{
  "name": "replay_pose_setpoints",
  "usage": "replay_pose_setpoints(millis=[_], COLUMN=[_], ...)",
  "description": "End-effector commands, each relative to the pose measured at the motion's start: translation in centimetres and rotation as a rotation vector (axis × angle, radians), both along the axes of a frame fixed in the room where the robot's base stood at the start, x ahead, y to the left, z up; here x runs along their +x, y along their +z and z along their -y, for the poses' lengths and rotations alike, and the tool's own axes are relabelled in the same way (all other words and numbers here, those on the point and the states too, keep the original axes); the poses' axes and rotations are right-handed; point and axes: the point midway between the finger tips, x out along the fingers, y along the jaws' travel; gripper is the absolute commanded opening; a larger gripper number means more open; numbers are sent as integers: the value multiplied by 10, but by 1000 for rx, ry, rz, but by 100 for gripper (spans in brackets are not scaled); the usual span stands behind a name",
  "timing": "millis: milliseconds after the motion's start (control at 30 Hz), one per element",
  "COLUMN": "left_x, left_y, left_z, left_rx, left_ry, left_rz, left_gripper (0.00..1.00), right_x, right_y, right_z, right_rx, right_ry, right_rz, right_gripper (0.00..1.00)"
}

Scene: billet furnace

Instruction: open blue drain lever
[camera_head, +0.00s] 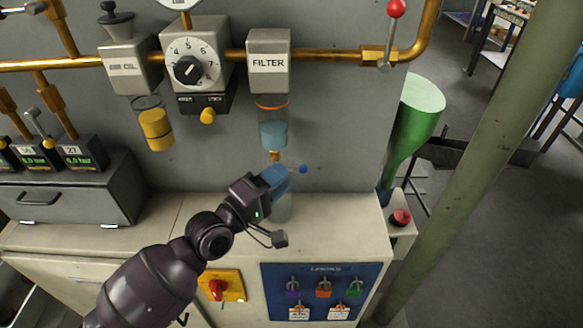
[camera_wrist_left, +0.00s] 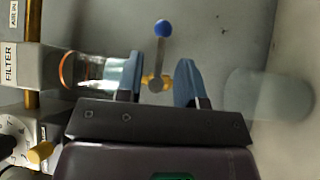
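The blue drain lever (camera_head: 303,169) is a small blue ball on a thin stem, at the brass drain valve (camera_head: 275,156) under the filter bowl (camera_head: 273,122). In the left wrist view the blue ball (camera_wrist_left: 162,28) stands out beyond the fingertips, its stem running back to the brass valve (camera_wrist_left: 152,83). My left gripper (camera_head: 275,177) is just below the valve. In the left wrist view its two blue fingers (camera_wrist_left: 160,70) are apart, with the stem and valve between them; I see no clear contact. My right gripper is not in view.
The grey FILTER housing (camera_head: 268,62) is above the bowl. A clear container (camera_head: 283,207) stands on the ledge below the drain, close behind my gripper. A yellow oil bowl (camera_head: 155,128) hangs left. A red button (camera_head: 401,217) is at right.

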Motion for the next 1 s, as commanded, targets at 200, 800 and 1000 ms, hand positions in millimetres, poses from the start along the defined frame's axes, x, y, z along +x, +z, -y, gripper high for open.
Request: replay_pose_setpoints(millis=[200, 800, 1000], left_x=[20, 29, 28], left_y=[4, 5, 5], left_z=[21, 29, 29], left_rx=[0, 1, 1], left_ry=[0, 0, 0], left_rz=[0, 0, 0], left_gripper=[35, 18, 0], right_x=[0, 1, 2], right_y=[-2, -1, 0], right_z=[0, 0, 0], right_rx=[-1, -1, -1], right_ry=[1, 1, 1], right_rz=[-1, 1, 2], right_gripper=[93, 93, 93])
